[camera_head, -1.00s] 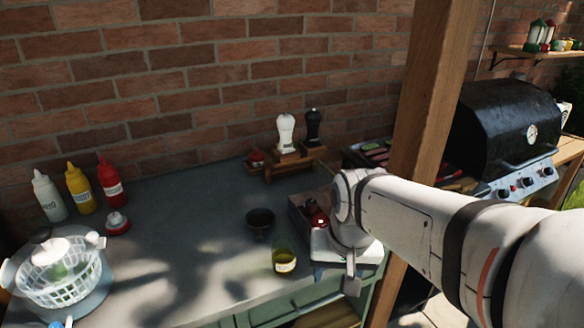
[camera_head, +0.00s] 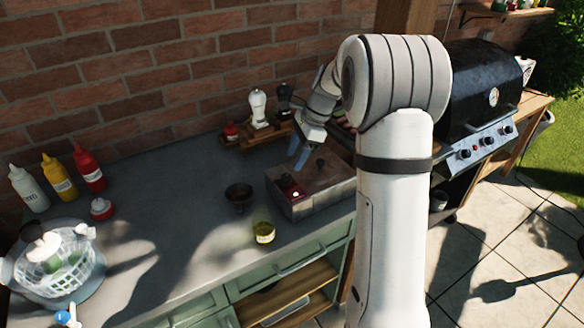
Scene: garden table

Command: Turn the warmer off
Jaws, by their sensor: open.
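The warmer (camera_head: 308,203) is a low metal box near the right end of the grey counter. A second dark knob (camera_head: 320,163) stands further right on the top. My gripper (camera_head: 300,154) is open and empty, with blue fingers pointing down over the back of the warmer. I cannot tell how close the fingertips are to its surface. My arm hides the area to the right of the warmer.
A small dark bowl (camera_head: 239,196) and a yellow-green jar (camera_head: 264,232) stand left of the warmer. White and black grinders stand in a wooden rack (camera_head: 262,135) behind it. Sauce bottles (camera_head: 59,178) and a white basket (camera_head: 60,264) are at the left. A black grill (camera_head: 483,92) stands at the right.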

